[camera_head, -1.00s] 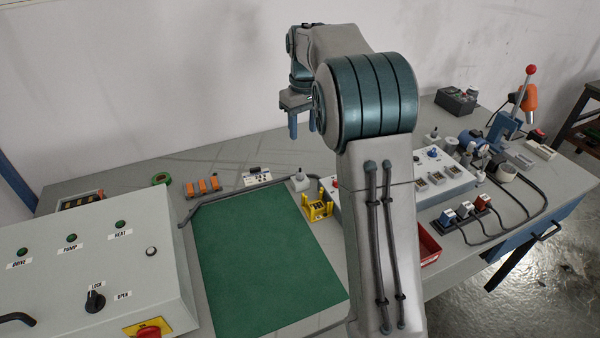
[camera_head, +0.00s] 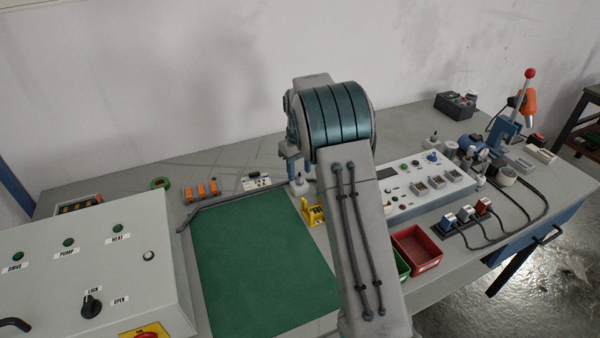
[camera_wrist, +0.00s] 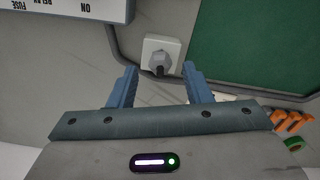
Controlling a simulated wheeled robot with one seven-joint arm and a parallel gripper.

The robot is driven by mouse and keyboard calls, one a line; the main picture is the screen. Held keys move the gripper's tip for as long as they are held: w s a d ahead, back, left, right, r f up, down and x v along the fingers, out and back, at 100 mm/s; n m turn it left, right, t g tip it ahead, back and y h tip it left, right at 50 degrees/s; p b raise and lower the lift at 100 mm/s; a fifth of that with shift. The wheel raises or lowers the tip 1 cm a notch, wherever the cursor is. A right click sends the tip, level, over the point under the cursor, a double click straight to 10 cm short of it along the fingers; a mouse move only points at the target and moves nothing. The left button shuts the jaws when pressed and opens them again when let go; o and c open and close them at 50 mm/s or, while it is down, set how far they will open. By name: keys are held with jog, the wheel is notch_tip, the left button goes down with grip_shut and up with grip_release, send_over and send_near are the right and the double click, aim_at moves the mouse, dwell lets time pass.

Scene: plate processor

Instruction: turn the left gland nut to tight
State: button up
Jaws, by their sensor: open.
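The left gland nut (camera_wrist: 160,62) is a grey nut on a light square block, with a dark opening or cable end at its lower side in the wrist view. In the head view the left gland nut (camera_head: 299,181) stands on the bench by the green mat's back right corner. My gripper (camera_head: 294,165) is just above and behind it, partly hidden by my arm. In the wrist view my gripper (camera_wrist: 159,72) is open and empty, fingers pointing toward the nut, one on each side of its line. I see no contact. A second, similar gland (camera_head: 432,138) stands farther right.
A dark cable runs from the block along the green mat (camera_head: 255,260). A yellow holder (camera_head: 314,216) stands in front of the nut. The grey panel box (camera_head: 400,185) lies to the right, orange blocks (camera_head: 201,190) to the left. A red bin (camera_head: 416,248) is at the front.

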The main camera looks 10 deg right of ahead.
jog(key=shift+f, duration=0.9)
grip_shut()
jog(key=shift+m, duration=0.4)
